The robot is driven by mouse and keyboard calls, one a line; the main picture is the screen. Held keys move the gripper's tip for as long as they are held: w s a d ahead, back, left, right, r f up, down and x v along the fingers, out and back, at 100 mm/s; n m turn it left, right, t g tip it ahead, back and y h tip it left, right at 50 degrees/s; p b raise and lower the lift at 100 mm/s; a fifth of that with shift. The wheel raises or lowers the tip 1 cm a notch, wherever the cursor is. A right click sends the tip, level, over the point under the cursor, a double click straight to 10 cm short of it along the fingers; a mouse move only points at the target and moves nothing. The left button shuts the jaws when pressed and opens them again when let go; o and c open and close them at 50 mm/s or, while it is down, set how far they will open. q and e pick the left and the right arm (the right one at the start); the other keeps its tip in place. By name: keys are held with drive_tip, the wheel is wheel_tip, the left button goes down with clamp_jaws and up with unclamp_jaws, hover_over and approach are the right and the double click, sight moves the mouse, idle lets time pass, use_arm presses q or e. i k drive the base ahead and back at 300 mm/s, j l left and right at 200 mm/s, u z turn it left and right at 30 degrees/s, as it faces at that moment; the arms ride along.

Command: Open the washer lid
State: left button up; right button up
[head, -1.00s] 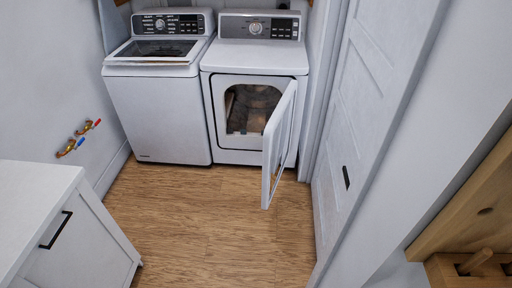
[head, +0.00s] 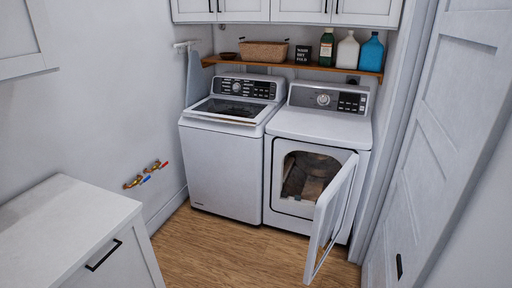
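The washer (head: 222,168) is the white top-loading machine on the left of the pair, against the back wall. Its lid (head: 228,111), with a dark glass panel in a white frame, lies down over the top, and its front edge looks slightly raised. A control panel (head: 246,88) with a dial stands behind the lid. Neither of my grippers is in view.
The dryer (head: 318,130) stands right of the washer with its door (head: 330,215) swung open into the floor space. A white cabinet (head: 75,225) is at front left. Valves (head: 146,175) stick out from the left wall. A shelf (head: 290,66) with a basket and bottles hangs above. Wood floor (head: 215,250) is clear in front.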

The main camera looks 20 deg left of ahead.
sight(246, 113)
drive_tip(key=i+j+u, duration=0.15)
drive_tip(key=j+u, duration=0.2)
drive_tip(key=i+j+u, duration=0.15)
drive_tip(key=u, duration=0.2)
drive_tip(key=i+j, duration=0.15)
drive_tip(key=i, duration=0.35)
drive_tip(key=i+j, duration=0.15)
drive_tip(key=i, duration=0.3)
drive_tip(key=i+j+u, duration=0.1)
drive_tip(key=i, duration=0.4)
